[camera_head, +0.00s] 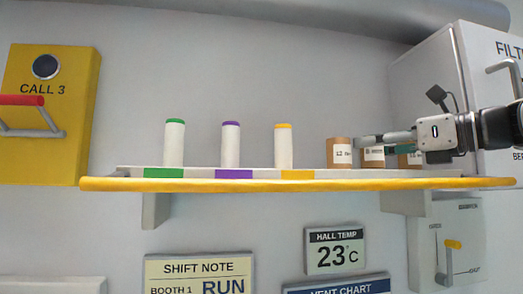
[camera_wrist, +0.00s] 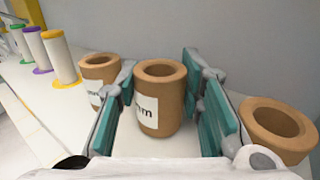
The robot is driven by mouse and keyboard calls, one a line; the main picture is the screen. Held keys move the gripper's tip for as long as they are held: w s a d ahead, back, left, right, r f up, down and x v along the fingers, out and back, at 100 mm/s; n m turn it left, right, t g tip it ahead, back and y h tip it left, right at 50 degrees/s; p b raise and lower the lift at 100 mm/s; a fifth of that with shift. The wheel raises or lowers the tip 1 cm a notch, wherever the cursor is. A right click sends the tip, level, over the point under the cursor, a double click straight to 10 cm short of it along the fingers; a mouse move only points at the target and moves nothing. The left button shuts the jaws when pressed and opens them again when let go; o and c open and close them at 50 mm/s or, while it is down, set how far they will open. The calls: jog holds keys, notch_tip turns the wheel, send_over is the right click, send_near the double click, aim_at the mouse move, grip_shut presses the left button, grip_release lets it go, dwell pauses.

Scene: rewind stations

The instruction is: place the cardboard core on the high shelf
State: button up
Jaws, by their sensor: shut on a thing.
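My gripper (camera_wrist: 161,110) has its teal-padded fingers on either side of a brown cardboard core (camera_wrist: 158,105) with a white label. This core stands upright at shelf level, and its base looks to be at the board. In the head view my gripper (camera_head: 385,142) reaches in from the right over the high shelf (camera_head: 300,185), and the held core (camera_head: 373,156) shows partly behind a finger. Another cardboard core (camera_head: 340,152) stands to its left, also in the wrist view (camera_wrist: 100,75). A third core (camera_wrist: 277,130) stands to its right, close to the right finger.
White rolls with green (camera_head: 174,143), purple (camera_head: 230,145) and yellow (camera_head: 284,146) ends stand on matching colour patches along the shelf. A yellow call box (camera_head: 50,120) is on the left wall. A white filter cabinet (camera_head: 430,75) stands at the right, behind my arm.

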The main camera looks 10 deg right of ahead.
jog(key=shift+f, duration=0.2)
jog(key=shift+f, duration=0.15)
jog(key=o, duration=0.7)
jog(key=shift+s+d, duration=0.15)
jog(key=shift+s, duration=0.05)
jog(key=v, duration=1.1)
jog(key=shift+s+d, duration=0.15)
jog(key=shift+s, duration=0.1)
